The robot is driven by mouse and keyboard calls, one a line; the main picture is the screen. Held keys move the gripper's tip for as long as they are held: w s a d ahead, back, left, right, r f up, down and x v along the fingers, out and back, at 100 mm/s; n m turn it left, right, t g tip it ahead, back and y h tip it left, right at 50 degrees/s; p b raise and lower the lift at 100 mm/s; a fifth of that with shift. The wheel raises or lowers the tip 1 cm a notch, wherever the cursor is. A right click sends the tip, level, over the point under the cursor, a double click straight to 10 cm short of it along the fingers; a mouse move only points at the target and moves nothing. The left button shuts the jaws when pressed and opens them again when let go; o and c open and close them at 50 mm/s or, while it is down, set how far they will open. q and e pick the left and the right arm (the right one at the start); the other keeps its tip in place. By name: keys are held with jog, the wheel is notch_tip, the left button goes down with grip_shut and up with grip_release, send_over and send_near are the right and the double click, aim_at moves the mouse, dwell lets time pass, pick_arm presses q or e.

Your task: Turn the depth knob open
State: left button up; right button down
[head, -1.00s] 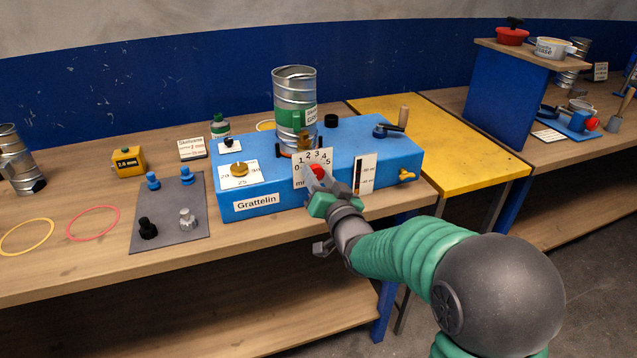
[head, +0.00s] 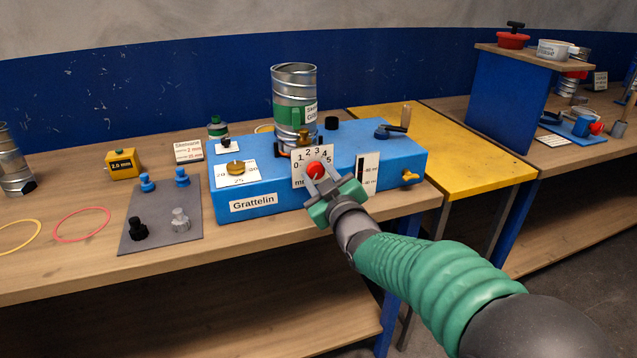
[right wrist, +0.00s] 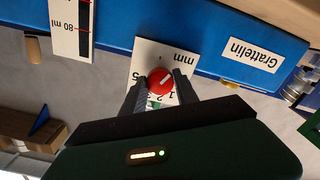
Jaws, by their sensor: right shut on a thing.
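The depth knob is a red round knob (head: 315,171) on the front of the blue Grattelin machine (head: 275,187). A white dial plate (head: 299,180) marked 0 to 5 and mm is behind it. My right gripper (head: 320,178) is shut on the red knob, with one finger on each side. In the right wrist view the knob (right wrist: 160,81) shows a white line running diagonally across its face. The fingers (right wrist: 160,90) stand on both sides of it and cover part of the dial numbers. My left gripper is not in view.
A metal duct (head: 294,95) stands on the machine. A brass knob (head: 235,168) and a crank (head: 392,130) sit on top. A yellow tap (head: 410,176) is at the right end. A grey mat (head: 160,215) with small knobs lies left. Space in front of the machine is open.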

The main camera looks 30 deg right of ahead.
jog(key=n+b, duration=0.1)
jog(key=n, duration=0.1)
jog(key=f+n+b, duration=0.1)
jog(key=n+b, duration=0.1)
jog(key=shift+r+n+b, duration=0.15)
jog(key=shift+n+b, duration=0.85)
jog(key=shift+n, duration=0.7)
jog(key=c, duration=1.3)
grip_release()
jog(key=o, duration=0.4)
jog(key=shift+r, duration=0.15)
jog(key=shift+c, duration=0.2)
jog(key=shift+r, duration=0.1)
